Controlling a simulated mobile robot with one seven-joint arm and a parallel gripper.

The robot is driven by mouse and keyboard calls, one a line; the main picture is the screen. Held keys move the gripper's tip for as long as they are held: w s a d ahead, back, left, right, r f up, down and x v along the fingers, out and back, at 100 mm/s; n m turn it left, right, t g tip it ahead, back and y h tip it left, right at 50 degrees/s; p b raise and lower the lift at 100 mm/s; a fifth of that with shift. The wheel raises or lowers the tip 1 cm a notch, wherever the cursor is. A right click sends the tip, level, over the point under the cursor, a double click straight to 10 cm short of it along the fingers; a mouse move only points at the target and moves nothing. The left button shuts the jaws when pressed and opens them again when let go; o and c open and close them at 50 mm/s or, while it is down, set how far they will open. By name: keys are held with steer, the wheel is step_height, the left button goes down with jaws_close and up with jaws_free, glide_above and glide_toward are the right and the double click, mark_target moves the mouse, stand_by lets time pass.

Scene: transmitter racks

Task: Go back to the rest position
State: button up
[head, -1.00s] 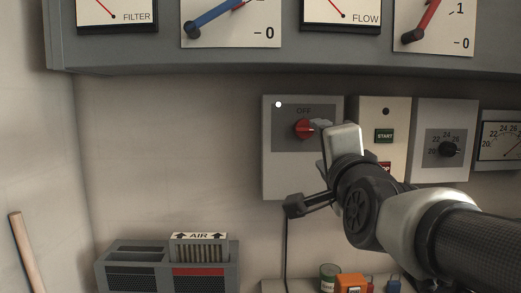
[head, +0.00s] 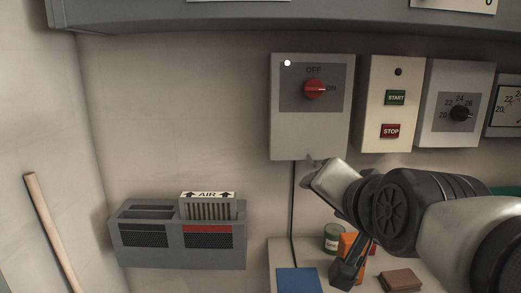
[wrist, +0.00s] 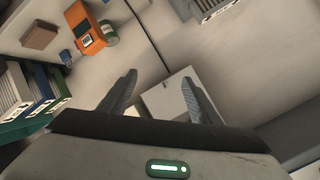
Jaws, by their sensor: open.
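My gripper (wrist: 158,92) is open and empty. In the head view my gripper (head: 314,164) is just below the grey switch box on the wall, apart from the red knob (head: 315,89). The knob points right, towards ON, and a white lamp (head: 287,63) is lit at the box's upper left. In the wrist view a pale box edge (wrist: 172,97) shows between and beyond the two fingers.
START (head: 396,97) and STOP (head: 390,131) buttons and a dial (head: 460,114) are to the right. An air vent unit (head: 165,231) hangs lower left. Below my arm, a shelf carries a blue book (head: 298,281), a green can (head: 333,238), an orange item (wrist: 85,30) and a brown block (head: 400,281).

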steer(key=s+d+f+n+g, duration=0.2)
steer(key=s+f+n+g, duration=0.5)
steer(key=s+f, duration=0.5)
step_height(320, 180, up, 22)
steer(key=p, duration=2.2)
steer(key=shift+s+n+h, duration=0.15)
steer(key=shift+n+h, duration=0.15)
steer(key=shift+h, duration=0.1)
steer(key=shift+r, duration=0.1)
